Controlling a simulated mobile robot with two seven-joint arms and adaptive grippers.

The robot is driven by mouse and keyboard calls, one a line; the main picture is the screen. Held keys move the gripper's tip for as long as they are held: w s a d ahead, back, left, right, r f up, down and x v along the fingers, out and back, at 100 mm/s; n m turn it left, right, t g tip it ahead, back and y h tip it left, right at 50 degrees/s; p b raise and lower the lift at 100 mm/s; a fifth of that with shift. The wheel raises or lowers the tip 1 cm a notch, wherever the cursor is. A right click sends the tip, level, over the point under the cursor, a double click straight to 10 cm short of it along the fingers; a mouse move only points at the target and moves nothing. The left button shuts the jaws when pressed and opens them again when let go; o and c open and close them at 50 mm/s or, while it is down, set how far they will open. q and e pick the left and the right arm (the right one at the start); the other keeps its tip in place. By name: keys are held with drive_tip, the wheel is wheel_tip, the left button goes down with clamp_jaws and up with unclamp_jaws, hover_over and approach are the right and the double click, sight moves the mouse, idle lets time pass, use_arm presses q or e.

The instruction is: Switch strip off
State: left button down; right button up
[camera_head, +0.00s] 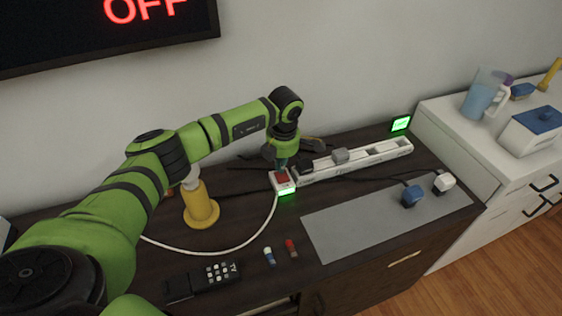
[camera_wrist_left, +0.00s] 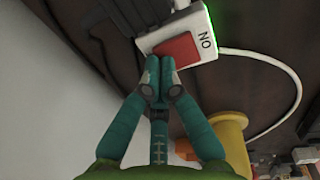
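The white power strip (camera_head: 375,155) lies on the dark cabinet top. Its left end has a red rocker switch (camera_head: 281,177), with a green glow along the front edge. In the left wrist view the red switch (camera_wrist_left: 176,50) sits on the white end block, beside printed letters that read "ON". My left gripper (camera_head: 283,165) points down over the switch end. In the wrist view its teal fingertips (camera_wrist_left: 159,76) are together, with nothing between them, overlapping the switch's near edge. I cannot tell whether they touch it. My right gripper is in neither view.
A black plug (camera_head: 304,166) and a grey plug (camera_head: 340,156) sit in the strip. Blue (camera_head: 411,197) and white (camera_head: 444,183) plugs lie on a grey mat (camera_head: 335,233). A yellow stand (camera_head: 200,207), remote (camera_head: 203,281) and white cable are nearby. A wall screen (camera_head: 150,22) reads "OFF".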

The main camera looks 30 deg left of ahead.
use_arm(q)
drive_tip(key=shift+a+f+b, duration=0.15)
drive_tip(key=shift+f+b, duration=0.25)
drive_tip(key=shift+b, duration=0.3)
drive_tip(key=shift+s+d+r+p, duration=0.25)
drive_tip(key=shift+s+d+p, duration=0.1)
drive_tip(key=shift+p, duration=0.4)
drive_tip(key=shift+s+d+r, duration=0.1)
drive_tip(key=shift+s+d, duration=0.05)
drive_tip(key=shift+d, duration=0.1)
